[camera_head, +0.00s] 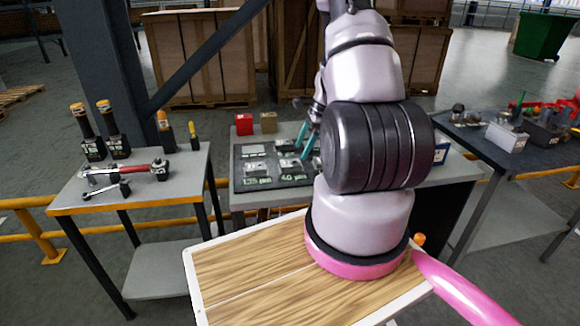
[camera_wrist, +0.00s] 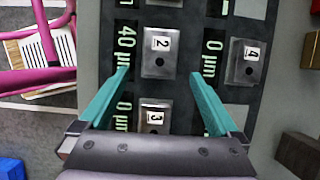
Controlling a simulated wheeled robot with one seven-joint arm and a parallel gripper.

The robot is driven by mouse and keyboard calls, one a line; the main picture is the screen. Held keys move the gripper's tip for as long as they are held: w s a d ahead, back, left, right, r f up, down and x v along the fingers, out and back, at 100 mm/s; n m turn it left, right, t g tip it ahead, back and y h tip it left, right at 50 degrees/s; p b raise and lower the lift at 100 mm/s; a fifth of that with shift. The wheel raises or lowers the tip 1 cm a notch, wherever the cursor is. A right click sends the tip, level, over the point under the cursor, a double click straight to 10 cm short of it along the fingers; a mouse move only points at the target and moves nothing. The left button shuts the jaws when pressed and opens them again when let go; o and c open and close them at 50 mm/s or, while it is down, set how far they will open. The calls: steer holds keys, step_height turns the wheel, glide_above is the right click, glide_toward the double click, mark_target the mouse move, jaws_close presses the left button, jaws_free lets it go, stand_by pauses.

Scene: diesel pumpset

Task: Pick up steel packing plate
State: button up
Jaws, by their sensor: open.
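Several small steel plates lie on a dark marked board (camera_head: 240,181) on the middle bench. The wrist view shows plate "2" (camera_wrist: 158,66), plate "3" (camera_wrist: 153,112) nearer my gripper's body, and plate "4" (camera_wrist: 246,70) to the right. Which one is the packing plate I cannot tell. My gripper (camera_wrist: 160,74) has teal fingers, open and empty, over the board. Plate "2" appears between and just beyond the fingertips, plate "3" between the fingers, its lower edge hidden by the gripper's body. In the head view my gripper (camera_head: 307,137) is partly hidden by my arm.
A red box (camera_head: 244,123) and a tan box (camera_head: 268,122) stand behind the board. A left table (camera_head: 90,196) holds a red-handled wrench and bottle-like tools. A right table (camera_head: 500,142) holds grey and dark parts. Wooden crates (camera_head: 205,58) stand behind.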

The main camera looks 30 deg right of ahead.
mark_target(292, 162)
steer(key=shift+a+x, duration=0.2)
steer(key=shift+x, duration=1.15)
steer(key=shift+a+x, duration=0.2)
steer(key=shift+x, duration=1.2)
steer(key=shift+w+r, duration=0.1)
steer(key=shift+r, duration=0.1)
jaws_close()
